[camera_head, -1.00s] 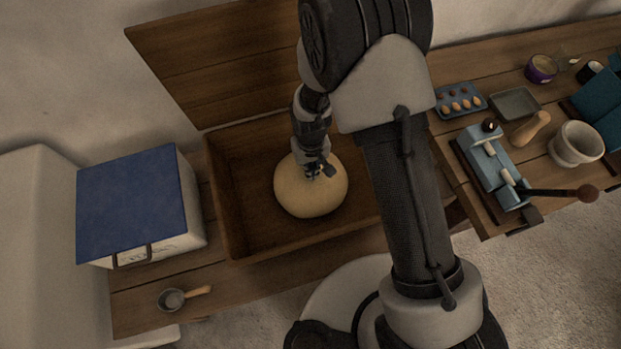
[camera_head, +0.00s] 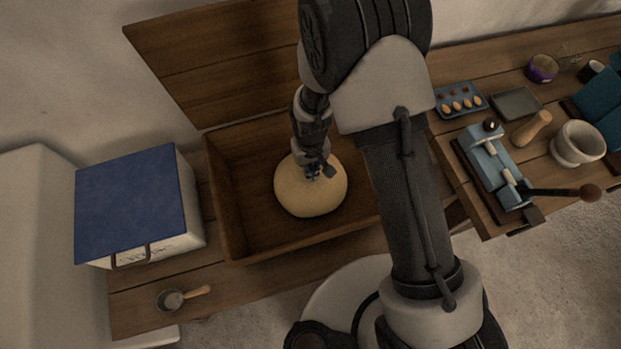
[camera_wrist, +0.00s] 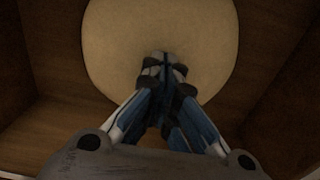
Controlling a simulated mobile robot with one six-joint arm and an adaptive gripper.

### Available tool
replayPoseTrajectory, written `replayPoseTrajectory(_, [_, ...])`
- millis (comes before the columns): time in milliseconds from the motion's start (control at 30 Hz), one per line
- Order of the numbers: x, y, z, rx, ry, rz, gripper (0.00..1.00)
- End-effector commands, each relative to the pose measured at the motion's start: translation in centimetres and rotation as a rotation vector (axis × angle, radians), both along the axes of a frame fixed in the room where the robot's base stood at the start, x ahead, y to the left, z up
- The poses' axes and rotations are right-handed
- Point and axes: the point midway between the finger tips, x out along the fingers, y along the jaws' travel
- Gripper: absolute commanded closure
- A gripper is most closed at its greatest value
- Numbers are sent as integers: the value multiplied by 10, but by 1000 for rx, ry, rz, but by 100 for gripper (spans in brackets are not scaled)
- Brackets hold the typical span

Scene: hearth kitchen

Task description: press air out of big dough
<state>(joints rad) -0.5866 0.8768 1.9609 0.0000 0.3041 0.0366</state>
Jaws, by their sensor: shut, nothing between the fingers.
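The big dough (camera_head: 310,197) is a pale, smooth, rounded mass in a wooden trough (camera_head: 232,215) with its plank lid raised behind. It also fills the upper middle of the wrist view (camera_wrist: 120,45). My gripper (camera_head: 313,176) points down at the dough's upper middle. In the wrist view my gripper (camera_wrist: 163,68) has its fingers shut together with nothing between them. The fingertips are at or just above the dough's surface; I cannot tell whether they touch it. My arm hides the trough's right part.
A box with a blue lid (camera_head: 138,203) stands left of the trough. A small scoop (camera_head: 184,298) lies on the front left of the bench.

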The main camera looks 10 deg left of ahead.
Motion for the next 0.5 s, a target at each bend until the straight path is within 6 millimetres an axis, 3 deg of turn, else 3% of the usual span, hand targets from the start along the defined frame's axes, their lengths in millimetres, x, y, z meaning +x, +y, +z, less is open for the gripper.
replayPoseTrajectory(500, [0,0,-3,-1,1,0,100])
